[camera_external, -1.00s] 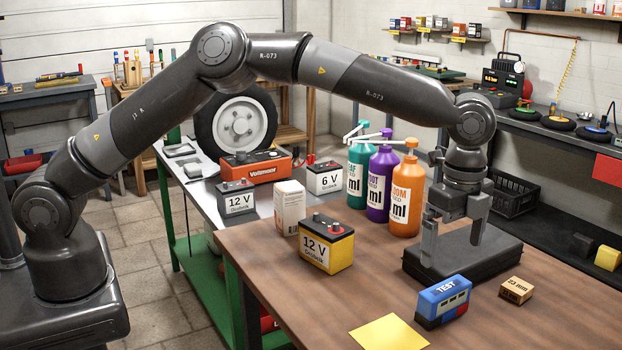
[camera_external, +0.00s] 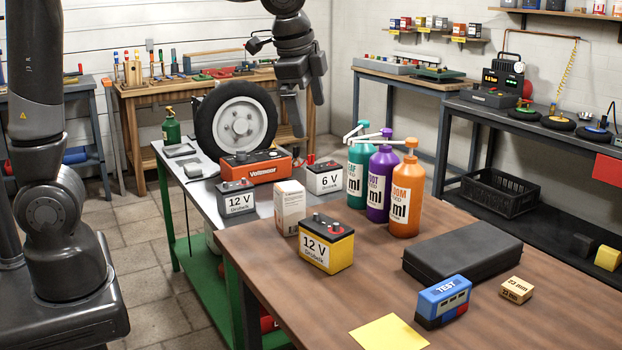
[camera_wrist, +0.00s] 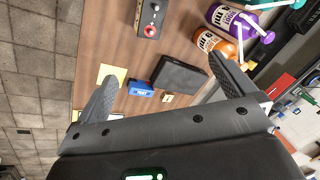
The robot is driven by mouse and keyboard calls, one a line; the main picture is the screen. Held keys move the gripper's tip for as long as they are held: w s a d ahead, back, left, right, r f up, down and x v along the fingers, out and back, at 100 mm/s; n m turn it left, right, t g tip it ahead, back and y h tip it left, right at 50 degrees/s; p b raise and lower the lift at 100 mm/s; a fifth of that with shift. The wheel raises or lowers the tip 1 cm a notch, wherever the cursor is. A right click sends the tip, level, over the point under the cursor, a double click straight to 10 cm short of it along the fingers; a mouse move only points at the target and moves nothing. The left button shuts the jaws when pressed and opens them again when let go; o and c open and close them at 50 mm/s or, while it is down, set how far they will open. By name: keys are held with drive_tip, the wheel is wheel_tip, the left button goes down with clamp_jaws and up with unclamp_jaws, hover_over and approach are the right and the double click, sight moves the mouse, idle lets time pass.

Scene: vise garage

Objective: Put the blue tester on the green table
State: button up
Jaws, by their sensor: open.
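The blue tester (camera_external: 443,301), a small blue box with a red and dark lower part marked TEST, stands on the brown wooden tabletop near its front right. It also shows small in the wrist view (camera_wrist: 141,88). The green table (camera_external: 190,255) has a green frame and a grey top and adjoins the brown table on its left. My gripper (camera_external: 302,98) is raised high above and behind the tables, well away from the tester. In the wrist view its two fingers (camera_wrist: 170,92) are spread wide with nothing held between them.
On the brown table, a black case (camera_external: 462,250), wooden block (camera_external: 516,290), yellow sheet (camera_external: 388,332) and yellow battery (camera_external: 326,245) surround the tester. Bottles (camera_external: 405,200) stand behind. The green table holds a tire (camera_external: 237,125), orange voltmeter (camera_external: 255,167) and batteries (camera_external: 237,198); grey patches are free.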

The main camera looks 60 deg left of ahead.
drive_tip(key=s+a+f+n+t, duration=0.1)
drive_tip(key=s+a+n, duration=0.3)
drive_tip(key=s+a, duration=0.4)
drive_tip(key=s+a+f+n+t+h, duration=0.1)
drive_tip(key=s+a+n, duration=0.4)
drive_tip(key=s, duration=0.8)
drive_tip(key=a, duration=0.3)
drive_tip(key=shift+a+f+n+t, duration=0.3)
drive_tip(key=shift+s+a+f, duration=0.1)
drive_tip(key=shift+s+f, duration=0.1)
drive_tip(key=shift+s, duration=0.2)
drive_tip(key=c, duration=0.9)
drive_tip(key=shift+w, duration=0.1)
